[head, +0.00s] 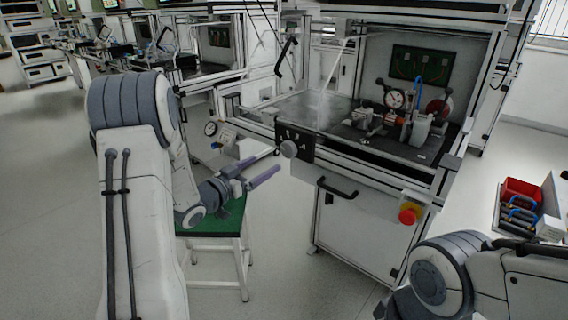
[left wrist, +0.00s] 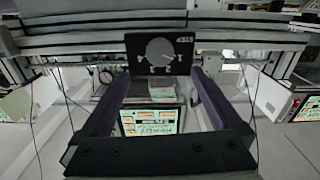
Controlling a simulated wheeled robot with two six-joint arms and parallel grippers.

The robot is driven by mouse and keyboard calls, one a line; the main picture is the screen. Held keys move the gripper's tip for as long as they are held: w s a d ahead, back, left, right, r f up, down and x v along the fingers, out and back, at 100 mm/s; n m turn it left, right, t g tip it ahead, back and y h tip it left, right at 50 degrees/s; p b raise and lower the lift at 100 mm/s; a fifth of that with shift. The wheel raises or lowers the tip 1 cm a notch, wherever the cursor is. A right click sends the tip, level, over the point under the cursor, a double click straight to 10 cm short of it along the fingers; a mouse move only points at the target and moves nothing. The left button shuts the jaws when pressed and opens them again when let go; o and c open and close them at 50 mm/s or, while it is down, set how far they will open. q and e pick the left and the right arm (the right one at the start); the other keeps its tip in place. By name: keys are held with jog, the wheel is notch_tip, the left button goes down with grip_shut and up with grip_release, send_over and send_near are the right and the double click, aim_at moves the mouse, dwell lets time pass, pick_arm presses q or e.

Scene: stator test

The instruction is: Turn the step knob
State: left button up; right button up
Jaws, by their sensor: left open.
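The step knob (head: 289,149) is a round grey knob on a black panel (head: 309,148) at the front left edge of the test bench. In the left wrist view the knob (left wrist: 160,51) is seen face-on, on its black plate (left wrist: 183,65) with white marks around it. My left gripper (head: 268,163) is open and empty, with its purple fingers reaching toward the knob from the left. In the left wrist view its fingertips (left wrist: 161,73) are spread wider than the knob, one to each side and apart from it. Part of my right arm shows at the lower right; its gripper is out of view.
The bench (head: 375,203) has a black handle (head: 337,188) and a red emergency button (head: 409,213) on its front. Fixtures with a dial gauge (head: 396,98) stand on top. A green-topped stool (head: 222,223) stands below my left gripper. A red bin (head: 521,191) is at right.

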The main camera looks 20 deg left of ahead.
aim_at(286, 150)
pick_arm(q)
jog(key=x, duration=1)
jog(key=shift+w+r, duration=0.1)
jog(key=c, duration=1.4)
